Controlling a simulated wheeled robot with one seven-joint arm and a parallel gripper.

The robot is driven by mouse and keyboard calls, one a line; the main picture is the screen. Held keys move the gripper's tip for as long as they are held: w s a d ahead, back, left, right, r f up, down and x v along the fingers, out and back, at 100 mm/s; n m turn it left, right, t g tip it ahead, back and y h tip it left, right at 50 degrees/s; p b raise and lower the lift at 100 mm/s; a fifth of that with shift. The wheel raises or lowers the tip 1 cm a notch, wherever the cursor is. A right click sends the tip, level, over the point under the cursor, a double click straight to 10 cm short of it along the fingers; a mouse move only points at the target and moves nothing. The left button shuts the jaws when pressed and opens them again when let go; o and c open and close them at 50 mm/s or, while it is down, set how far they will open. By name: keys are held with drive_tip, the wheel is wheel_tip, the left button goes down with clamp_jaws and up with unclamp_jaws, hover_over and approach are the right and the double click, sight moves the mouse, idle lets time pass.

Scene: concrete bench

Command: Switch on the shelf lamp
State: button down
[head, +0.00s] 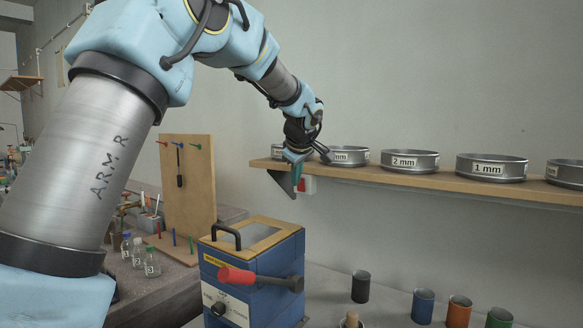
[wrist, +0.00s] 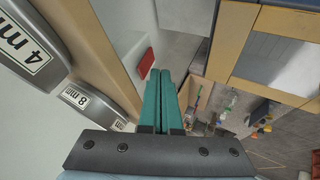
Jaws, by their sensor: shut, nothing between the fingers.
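A small white box with a red part (head: 310,185) hangs just under the left end of the wall shelf (head: 430,181); it looks like the lamp's switch. Its red part (wrist: 147,66) also shows in the wrist view, just ahead and to the left of the fingertips. My gripper (head: 296,184) has teal fingers pressed together, pointing down at the shelf's front edge. In the head view it partly overlaps the red part. The fingers (wrist: 160,73) hold nothing. Whether they touch the red part I cannot tell. No lamp bulb or glow is clearly visible.
Several labelled sieves, one reading 2 mm (head: 409,160), stand on the shelf. A blue box machine (head: 252,275) with a red-handled lever stands below. Coloured cups (head: 423,306) line the bench at right. A pegboard (head: 188,180) stands at left.

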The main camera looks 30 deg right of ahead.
drive_tip(key=shift+w+d, duration=0.25)
drive_tip(key=shift+d, duration=0.15)
drive_tip(key=shift+w+d+r, duration=0.15)
drive_tip(key=shift+w+d, duration=0.05)
drive_tip(key=shift+d, duration=0.1)
drive_tip(key=shift+r, duration=0.15)
drive_tip(key=shift+r, duration=0.7)
